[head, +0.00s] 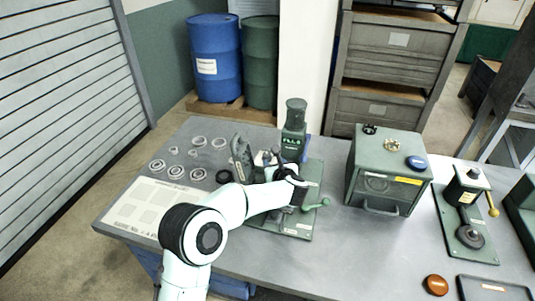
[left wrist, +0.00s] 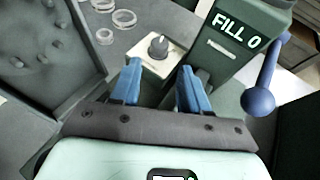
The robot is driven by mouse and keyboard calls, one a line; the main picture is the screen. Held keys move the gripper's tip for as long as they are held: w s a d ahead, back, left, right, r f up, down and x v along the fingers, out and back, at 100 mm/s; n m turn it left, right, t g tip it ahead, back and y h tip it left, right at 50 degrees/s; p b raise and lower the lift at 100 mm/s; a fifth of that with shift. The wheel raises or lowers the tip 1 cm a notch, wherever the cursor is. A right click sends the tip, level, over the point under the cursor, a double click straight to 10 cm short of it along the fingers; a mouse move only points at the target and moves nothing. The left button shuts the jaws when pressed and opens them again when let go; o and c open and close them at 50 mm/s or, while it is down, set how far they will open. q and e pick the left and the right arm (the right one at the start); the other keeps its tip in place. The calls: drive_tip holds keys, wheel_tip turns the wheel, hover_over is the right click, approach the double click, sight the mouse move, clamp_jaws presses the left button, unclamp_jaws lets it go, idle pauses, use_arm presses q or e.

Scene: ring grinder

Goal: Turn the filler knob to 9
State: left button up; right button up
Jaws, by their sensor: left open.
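The filler is a green column (head: 293,143) standing on the green machine base at the middle of the table. In the left wrist view its face (left wrist: 235,40) reads "FILL 0". A small dark knob (left wrist: 158,46) with a pointed top sits on a cream plate (left wrist: 148,66) beside the column. My left gripper (left wrist: 159,88) is open, with its two blue fingers apart and nothing between them. The knob shows beyond the fingertips, roughly centred between them, apart from them. In the head view my left gripper (head: 284,175) is over the machine, and the knob is hidden. My right gripper is not in view.
A dark blue ball-ended lever (left wrist: 258,98) stands close to the right finger. A dark upright panel (left wrist: 45,50) is on the left. Metal rings (head: 175,171) lie left of the machine. A green box (head: 387,170) stands to the right, with table between.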

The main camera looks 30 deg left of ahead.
sight(267, 154)
use_arm(q)
drive_tip(key=p+x, duration=0.3)
drive_tip(key=x, duration=0.6)
drive_tip(key=shift+w+a, duration=0.15)
drive_tip(key=shift+w, duration=0.1)
drive_tip(key=shift+w+a+f, duration=0.2)
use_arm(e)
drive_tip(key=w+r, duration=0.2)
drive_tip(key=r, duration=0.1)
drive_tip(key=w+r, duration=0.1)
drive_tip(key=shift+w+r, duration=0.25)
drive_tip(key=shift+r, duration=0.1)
